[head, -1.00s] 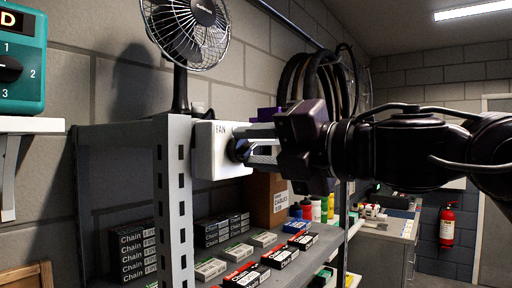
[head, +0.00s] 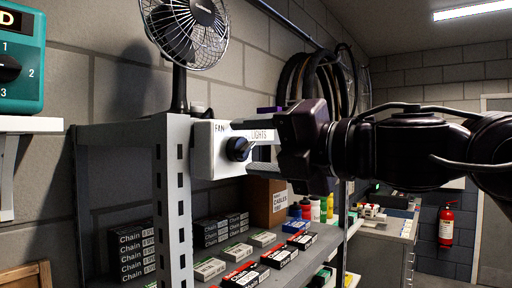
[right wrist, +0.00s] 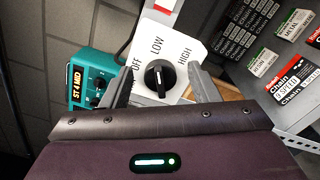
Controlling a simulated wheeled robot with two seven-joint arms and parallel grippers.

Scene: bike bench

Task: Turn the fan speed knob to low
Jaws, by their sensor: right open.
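The fan speed knob (head: 238,149) is a round black knob on a white control box (head: 207,165) marked FAN. In the right wrist view the knob (right wrist: 160,77) shows a white pointer line lined up about with the word LOW, between OFF at the left and HIGH at the right. My right gripper (head: 264,147) is open in front of the box. In the right wrist view its two fingers (right wrist: 161,90) stand apart on either side of the knob with visible gaps, holding nothing. My left gripper is in neither view.
A desk fan (head: 186,30) stands above and behind the box. The metal shelf post (head: 173,215) is just left of it. Boxes of chain (head: 240,251) lie on the shelf below. A teal dial unit (head: 20,65) is at the far left.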

